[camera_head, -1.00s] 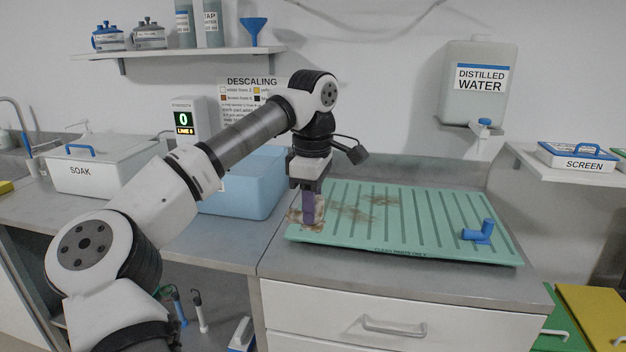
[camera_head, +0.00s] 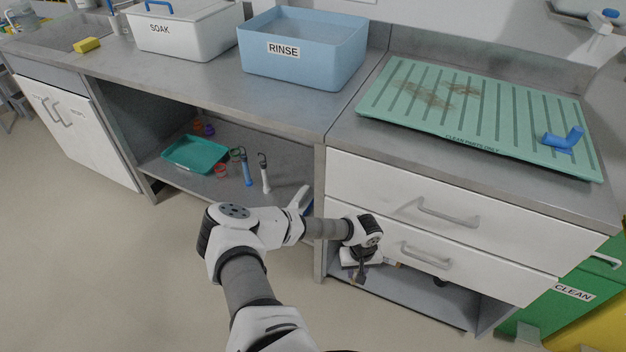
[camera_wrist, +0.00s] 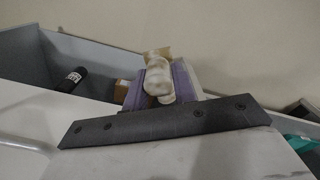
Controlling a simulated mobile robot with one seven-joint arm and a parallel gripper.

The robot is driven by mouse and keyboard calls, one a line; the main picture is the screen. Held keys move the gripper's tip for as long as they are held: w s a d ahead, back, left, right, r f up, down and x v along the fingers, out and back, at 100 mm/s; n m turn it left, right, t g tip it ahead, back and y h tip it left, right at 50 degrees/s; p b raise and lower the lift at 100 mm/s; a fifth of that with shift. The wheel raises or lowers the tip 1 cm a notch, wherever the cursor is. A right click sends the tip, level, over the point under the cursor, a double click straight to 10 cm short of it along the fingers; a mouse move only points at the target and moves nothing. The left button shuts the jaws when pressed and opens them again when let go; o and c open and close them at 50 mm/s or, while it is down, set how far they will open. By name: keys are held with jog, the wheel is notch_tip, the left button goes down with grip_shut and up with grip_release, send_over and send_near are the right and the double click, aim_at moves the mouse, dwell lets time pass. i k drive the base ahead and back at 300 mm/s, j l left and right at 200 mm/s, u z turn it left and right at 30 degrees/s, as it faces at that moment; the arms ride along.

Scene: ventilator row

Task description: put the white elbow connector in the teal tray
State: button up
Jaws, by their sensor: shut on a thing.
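The white elbow connector (camera_wrist: 158,80) is cream-white and rounded, and it sits between the purple finger pads in the wrist view. My gripper (camera_wrist: 160,88) is shut on it. In the head view my gripper (camera_head: 360,262) is low, in front of the open space under the drawers; its fingertips and the connector cannot be made out there. The teal tray (camera_head: 195,153) lies on the low shelf under the counter, left of my gripper and apart from it. A teal edge (camera_wrist: 303,143) shows at the right of the wrist view.
A panel (camera_head: 319,215) separates that shelf from the drawer unit (camera_head: 440,205). On the counter are a blue rinse tub (camera_head: 300,62) and a green mat (camera_head: 480,110) with a blue elbow (camera_head: 562,140). Open floor lies in front.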

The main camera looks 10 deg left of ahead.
aim_at(192, 155)
jog(key=i+j+u, duration=0.2)
jog(key=u, duration=0.55)
jog(key=i+j+u, duration=0.15)
jog(key=i+u, duration=0.15)
jog(key=i, duration=0.15)
jog(key=i+u, duration=0.3)
jog(key=i, duration=0.85)
jog(key=i+l+u, duration=0.15)
jog(key=i, duration=0.55)
